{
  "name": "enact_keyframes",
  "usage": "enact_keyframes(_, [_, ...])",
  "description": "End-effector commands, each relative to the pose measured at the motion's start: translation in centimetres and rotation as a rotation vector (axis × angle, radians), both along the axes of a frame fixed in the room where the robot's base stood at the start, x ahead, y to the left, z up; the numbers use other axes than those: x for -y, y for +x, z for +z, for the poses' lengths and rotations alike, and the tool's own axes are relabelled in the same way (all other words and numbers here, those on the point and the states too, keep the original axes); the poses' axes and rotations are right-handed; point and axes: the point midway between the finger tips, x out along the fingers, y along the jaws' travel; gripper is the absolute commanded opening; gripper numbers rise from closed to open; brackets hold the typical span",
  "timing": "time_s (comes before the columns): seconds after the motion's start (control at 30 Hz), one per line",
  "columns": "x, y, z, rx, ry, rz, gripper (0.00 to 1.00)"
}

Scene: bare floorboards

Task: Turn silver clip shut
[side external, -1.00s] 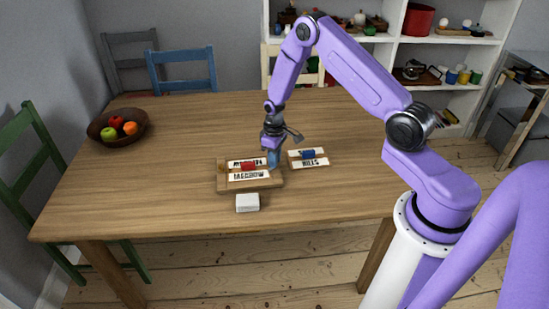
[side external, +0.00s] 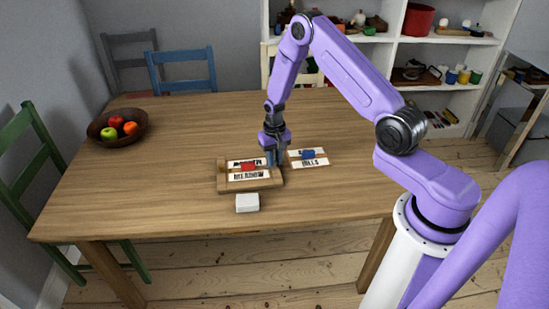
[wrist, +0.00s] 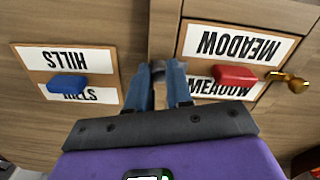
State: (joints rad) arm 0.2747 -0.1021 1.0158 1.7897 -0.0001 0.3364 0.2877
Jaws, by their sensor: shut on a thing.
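The silver clip (wrist: 158,67) shows only as a small grey piece between my fingertips in the wrist view; the fingers hide most of it. My gripper (wrist: 167,70) is shut on it, at the edge of the wooden tray beside the MEADOW cards. In the side view my gripper (side external: 273,161) points down at the tray's right end, and the clip cannot be made out. The wooden tray (side external: 250,186) holds white MEADOW cards (wrist: 240,45) with a red block (wrist: 235,76). A brass clip (wrist: 290,82) sits at the tray's other end.
A HILLS panel (side external: 310,162) with a blue block (side external: 308,154) lies close to my gripper, right of the tray. A white box (side external: 247,203) stands in front of the tray. A fruit bowl (side external: 103,136) is far left. The table's right side is clear.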

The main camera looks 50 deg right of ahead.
Motion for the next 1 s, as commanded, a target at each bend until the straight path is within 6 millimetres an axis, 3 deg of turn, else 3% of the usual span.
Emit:
enact_keyframes(0.57, [0.04,0.07,0.07,0.002,0.000,-0.032,0.00])
enact_keyframes(0.6, [0.04,0.07,0.07,0.002,0.000,-0.031,0.30])
enact_keyframes(0.67, [0.03,0.06,0.06,0.002,0.000,-0.031,0.46])
enact_keyframes(1.0, [0.01,0.05,0.22,0.001,0.000,-0.029,0.46])
